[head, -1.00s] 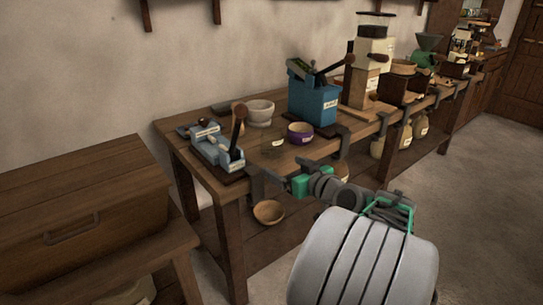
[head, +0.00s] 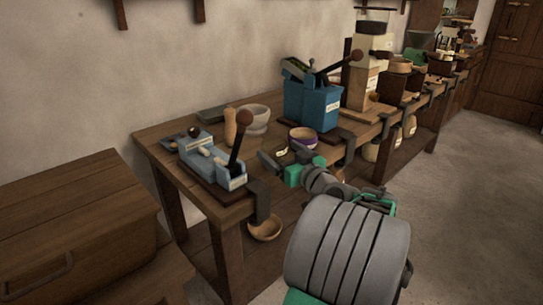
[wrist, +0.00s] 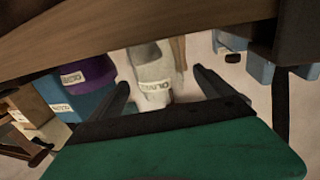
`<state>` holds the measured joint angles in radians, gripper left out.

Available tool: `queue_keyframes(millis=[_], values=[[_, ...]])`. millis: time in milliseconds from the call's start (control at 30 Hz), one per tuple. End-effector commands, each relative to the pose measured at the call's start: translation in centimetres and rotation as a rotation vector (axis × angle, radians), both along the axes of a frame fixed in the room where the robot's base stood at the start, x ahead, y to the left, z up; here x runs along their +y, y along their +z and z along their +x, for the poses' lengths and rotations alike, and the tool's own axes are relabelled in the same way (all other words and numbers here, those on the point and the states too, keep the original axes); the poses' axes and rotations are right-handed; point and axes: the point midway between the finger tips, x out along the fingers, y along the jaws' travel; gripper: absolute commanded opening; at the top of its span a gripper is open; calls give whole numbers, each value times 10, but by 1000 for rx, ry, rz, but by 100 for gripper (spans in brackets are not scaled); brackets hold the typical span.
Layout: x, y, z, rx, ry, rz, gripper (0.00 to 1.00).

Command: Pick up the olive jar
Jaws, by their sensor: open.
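A pale, see-through jar (wrist: 152,68) with a white label (wrist: 157,88) shows in the wrist view; the lettering looks like "OLIVE". It appears between and beyond the fingertips of my gripper (wrist: 161,78). The fingers stand apart, and I see no clear contact with the jar. In the head view my gripper (head: 283,156) is at the bench's front edge, beside the purple bowl. I cannot make out the jar clearly in the head view.
On the wooden bench (head: 158,137) are a purple bowl (head: 302,138), a blue lever box (head: 312,105), a stone mortar (head: 255,118), a wooden pestle-like piece (head: 230,126) and a pale blue lever press (head: 212,160). A wooden chest (head: 70,215) stands at left.

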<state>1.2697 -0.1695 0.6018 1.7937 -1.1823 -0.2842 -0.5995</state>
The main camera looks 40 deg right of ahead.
Motion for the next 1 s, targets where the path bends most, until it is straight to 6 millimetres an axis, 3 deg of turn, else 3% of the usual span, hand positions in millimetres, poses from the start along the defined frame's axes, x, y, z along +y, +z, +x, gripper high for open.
queue_keyframes(millis=[100,200,433,1000], values=[[-2,-4,23,1,5,0,92],[-4,-3,34,-1,4,0,92],[-4,-2,36,0,3,0,91],[-4,-3,36,1,4,1,45]])
